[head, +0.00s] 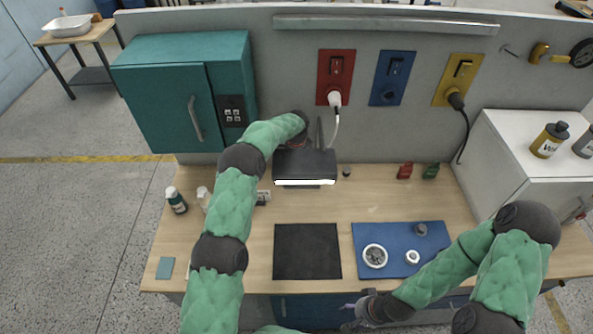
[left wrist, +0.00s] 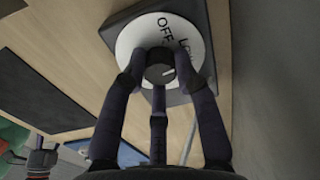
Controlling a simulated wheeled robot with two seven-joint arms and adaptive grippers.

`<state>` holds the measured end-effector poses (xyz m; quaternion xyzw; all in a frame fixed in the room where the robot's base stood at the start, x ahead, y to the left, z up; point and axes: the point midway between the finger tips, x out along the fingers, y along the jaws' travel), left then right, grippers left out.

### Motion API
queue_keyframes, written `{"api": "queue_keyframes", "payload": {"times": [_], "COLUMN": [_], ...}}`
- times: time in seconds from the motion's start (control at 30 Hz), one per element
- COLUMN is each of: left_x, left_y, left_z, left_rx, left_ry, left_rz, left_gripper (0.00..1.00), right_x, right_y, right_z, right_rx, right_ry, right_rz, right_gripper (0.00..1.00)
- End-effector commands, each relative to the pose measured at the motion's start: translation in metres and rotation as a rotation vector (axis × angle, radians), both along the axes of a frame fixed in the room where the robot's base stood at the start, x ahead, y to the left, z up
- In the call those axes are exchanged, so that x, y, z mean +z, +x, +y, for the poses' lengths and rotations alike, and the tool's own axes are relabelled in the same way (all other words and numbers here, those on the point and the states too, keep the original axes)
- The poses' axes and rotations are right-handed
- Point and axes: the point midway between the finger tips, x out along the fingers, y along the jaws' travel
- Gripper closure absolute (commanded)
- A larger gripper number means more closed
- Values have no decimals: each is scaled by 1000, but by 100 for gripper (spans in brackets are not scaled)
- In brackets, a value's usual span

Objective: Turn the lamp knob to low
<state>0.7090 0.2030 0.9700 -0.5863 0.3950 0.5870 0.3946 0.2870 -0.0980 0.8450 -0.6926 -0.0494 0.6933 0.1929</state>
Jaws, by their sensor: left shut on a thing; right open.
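The lamp (head: 305,166) is a black hooded box at the back of the bench, with a lit white strip along its front edge. In the left wrist view a round black knob (left wrist: 159,70) sits on a white dial (left wrist: 140,38) marked OFF and LOW. The knob's white mark points to the right, toward the side with LOW; other dial words are hidden. My left gripper (left wrist: 160,82) has its three fingers closed around the knob. In the head view its fingers are hidden behind the lamp. My right gripper (head: 357,308) is open and empty at the front edge of the bench.
A black mat (head: 307,251) and a blue mat (head: 400,231) with small parts lie in front. A teal cabinet (head: 185,92) stands at the left and a white cabinet (head: 517,150) at the right. A white plug (head: 335,99) has a cord hanging near the lamp.

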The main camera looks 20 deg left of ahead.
Motion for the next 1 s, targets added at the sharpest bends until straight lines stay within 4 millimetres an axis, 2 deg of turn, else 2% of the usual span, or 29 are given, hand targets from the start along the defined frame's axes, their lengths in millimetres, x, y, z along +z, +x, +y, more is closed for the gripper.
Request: {"api": "queue_keyframes", "payload": {"times": [0.2,0.5,0.53,0.6,1.0], "left_x": [0,0,0,0,5], "left_y": [0,1,1,1,1], "left_z": [0,0,0,0,0], "left_rx": [-102,-107,-107,-107,-106], "left_ry": [0,0,0,0,0], "left_rz": [-2,-2,-2,-2,-3], "left_gripper": [100,100,61,46,46], "right_x": [-6,-6,-6,-6,-6], "right_y": [0,0,0,0,0], "right_z": [0,0,0,0,0], "right_rx": [0,0,0,0,0], "right_ry": [0,0,0,0,0], "right_rz": [0,0,0,0,0], "right_gripper": [46,46,46,46,46]}}
